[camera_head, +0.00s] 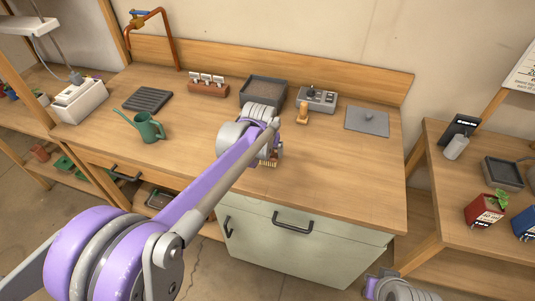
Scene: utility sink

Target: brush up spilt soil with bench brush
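My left arm reaches from the lower left over the wooden bench (335,170). Its wrist is above the bench's front middle, and the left gripper (270,154) points down there, mostly hidden behind my own arm. A small brown piece with pale bristle-like ends (267,163), apparently the bench brush, shows just below the wrist near the front edge. Whether the fingers hold it cannot be seen. No spilt soil can be made out; the arm covers part of the bench. Only a link of my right arm shows at the bottom right; its gripper is out of view.
A dark tray (250,101), grey control box (318,99), wooden-handled tool (303,114) and grey plate (366,122) stand behind. A green watering can (148,128), black rack (148,99) and label holder (208,90) are left. The bench's right front is clear.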

